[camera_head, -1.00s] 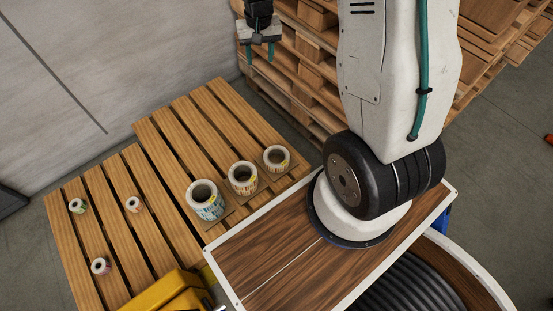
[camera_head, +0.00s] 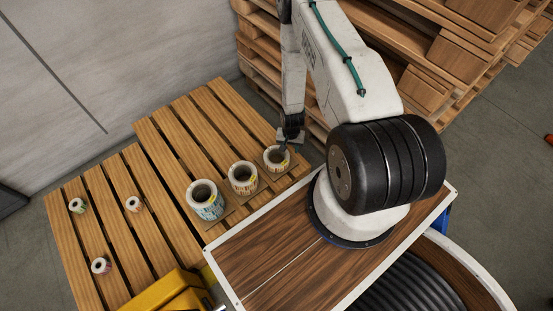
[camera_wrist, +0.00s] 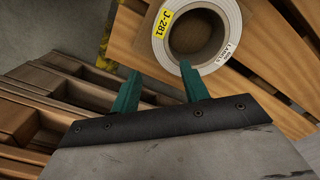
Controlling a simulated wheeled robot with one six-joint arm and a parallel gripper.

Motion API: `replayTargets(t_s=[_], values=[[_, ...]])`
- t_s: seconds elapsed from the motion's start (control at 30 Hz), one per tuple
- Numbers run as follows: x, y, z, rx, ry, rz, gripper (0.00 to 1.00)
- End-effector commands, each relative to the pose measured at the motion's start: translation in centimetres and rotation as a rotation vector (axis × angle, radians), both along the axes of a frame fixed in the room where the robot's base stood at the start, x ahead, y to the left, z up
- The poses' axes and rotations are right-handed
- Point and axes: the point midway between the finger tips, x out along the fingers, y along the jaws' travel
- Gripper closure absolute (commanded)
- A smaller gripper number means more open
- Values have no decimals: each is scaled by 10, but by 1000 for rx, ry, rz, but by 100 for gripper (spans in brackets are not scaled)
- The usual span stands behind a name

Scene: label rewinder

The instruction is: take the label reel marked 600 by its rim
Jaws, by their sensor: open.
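A white label reel with a yellow tag stands upright at the right end of a row of three big reels; I see its rim in the head view (camera_head: 268,163). In the wrist view the same reel (camera_wrist: 225,65) shows the yellow tag "J-281" and small print with "LABELS"; the number beside it is hard to read. My gripper (camera_head: 285,145) is at this reel's far right side, pointing down. In the wrist view my gripper (camera_wrist: 160,71) is open and empty. Its right fingertip overlaps the reel's rim near the hole; the left fingertip is outside the reel. Contact is unclear.
The middle reel (camera_head: 243,178) and the left, bluish reel (camera_head: 206,200) stand close by on the slatted wooden platform (camera_head: 180,128). Several small rolls, such as this one (camera_head: 134,204), lie farther left. Stacked pallets (camera_head: 262,62) rise behind my arm. A yellow object (camera_head: 170,295) is at the front.

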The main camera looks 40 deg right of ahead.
Motion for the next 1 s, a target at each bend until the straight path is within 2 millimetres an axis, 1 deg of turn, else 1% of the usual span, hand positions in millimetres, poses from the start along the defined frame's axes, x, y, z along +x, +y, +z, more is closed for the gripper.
replayTargets(t_s=[0.1,0.27,0.43,0.53,0.67,0.87,0.97,1.0], values=[[-2,1,-15,1,2,-1,55],[-3,4,-32,1,2,0,55],[-5,14,-56,2,4,1,55],[-5,14,-69,1,3,-1,55],[-4,13,-76,1,2,0,55],[-4,13,-77,1,2,0,55],[-4,13,-77,1,2,0,80],[-4,13,-76,1,2,0,91]])
